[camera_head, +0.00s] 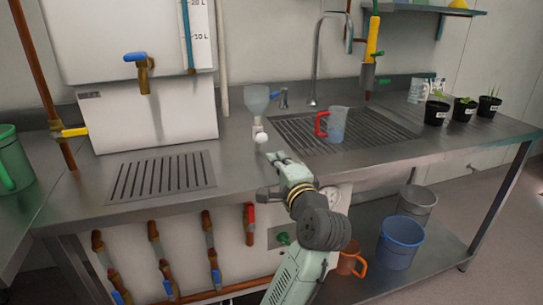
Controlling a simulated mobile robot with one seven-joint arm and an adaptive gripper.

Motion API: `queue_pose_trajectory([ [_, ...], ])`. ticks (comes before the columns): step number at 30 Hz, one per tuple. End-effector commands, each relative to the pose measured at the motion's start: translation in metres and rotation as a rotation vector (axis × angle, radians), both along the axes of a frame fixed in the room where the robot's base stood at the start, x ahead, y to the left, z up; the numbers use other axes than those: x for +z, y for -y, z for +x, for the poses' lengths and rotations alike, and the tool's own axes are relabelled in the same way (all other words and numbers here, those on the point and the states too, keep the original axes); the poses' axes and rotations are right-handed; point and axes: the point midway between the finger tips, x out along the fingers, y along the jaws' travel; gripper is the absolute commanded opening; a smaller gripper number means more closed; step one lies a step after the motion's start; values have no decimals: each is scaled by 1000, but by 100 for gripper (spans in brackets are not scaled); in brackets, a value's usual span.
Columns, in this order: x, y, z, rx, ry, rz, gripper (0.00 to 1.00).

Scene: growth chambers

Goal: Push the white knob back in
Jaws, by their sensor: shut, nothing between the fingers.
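The white knob (261,138) is a small round ball at the front of a small white fitting on the steel counter. A pale blue funnel-like vessel (257,99) stands above the fitting. My gripper (277,156) is shut and empty, just right of the knob and nearer the counter's front edge. A small gap seems to lie between the fingertips and the knob. How far the knob sticks out cannot be told from this view.
A clear jug with a red handle (336,124) stands on the drain grate to the right, near the tall tap (317,60). A white tank with a blue-handled tap (136,57) is at left. Potted seedlings (464,108) stand far right.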

Motion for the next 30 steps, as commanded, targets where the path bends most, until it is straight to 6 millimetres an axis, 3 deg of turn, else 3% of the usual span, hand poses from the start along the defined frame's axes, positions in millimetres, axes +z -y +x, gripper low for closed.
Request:
queue_pose_trajectory([
  [7,0,9,-29,-1,1,-1,0],
  [20,2,8,-32,2,5,-4,0],
  [23,16,-9,-31,15,61,-44,0],
  [25,37,-34,-33,30,146,-102,0],
  [30,112,-127,-61,63,478,-288,0],
])
